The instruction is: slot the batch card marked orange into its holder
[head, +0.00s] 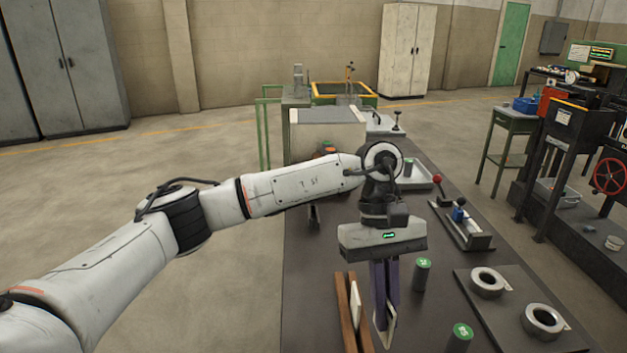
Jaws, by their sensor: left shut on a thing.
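My left gripper (384,316) points down over the dark bench, its fingers close together. It is shut on a thin pale card (387,334), whose lower part shows at the fingertips. I see no orange mark on this card; the fingers hide part of it. Just left of the fingers is a wooden holder (344,312) with two brown rails. Another whitish card (355,301) stands tilted between the rails. The held card is beside the holder, to its right; I cannot tell whether it touches the bench. My right gripper is not in view.
Green-topped cylinders (422,272) stand right of the gripper, another (461,336) nearer me. A dark plate (510,312) with two metal rings lies further right. A lever fixture (463,224) with a red knob is behind.

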